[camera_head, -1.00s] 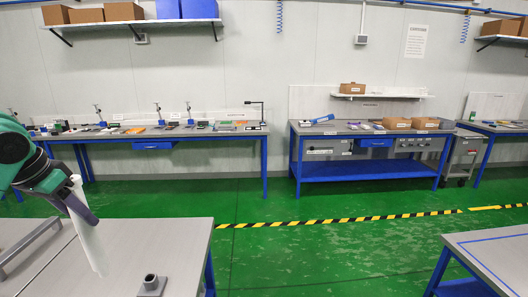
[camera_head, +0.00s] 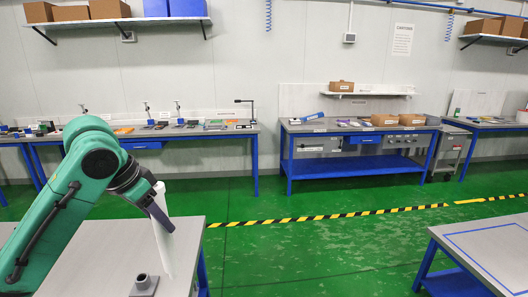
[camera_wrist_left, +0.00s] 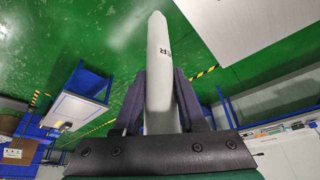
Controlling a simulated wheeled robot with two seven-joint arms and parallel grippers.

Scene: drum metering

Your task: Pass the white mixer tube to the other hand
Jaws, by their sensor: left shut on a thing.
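The white mixer tube (camera_head: 164,236) is in my left gripper (camera_head: 160,208), held above the right part of the near grey table (camera_head: 95,272), its long end pointing down. In the left wrist view the tube (camera_wrist_left: 158,70) stands between the two dark fingers (camera_wrist_left: 160,104), which are shut on it, and dark lettering shows on its side. My right gripper is in neither current view.
A small grey socket block (camera_head: 143,285) stands on the near table, just below the tube. Another table (camera_head: 490,245) with blue outlines is at the right. Green floor (camera_head: 310,255) lies open between them. Blue-legged workbenches (camera_head: 360,166) line the back wall.

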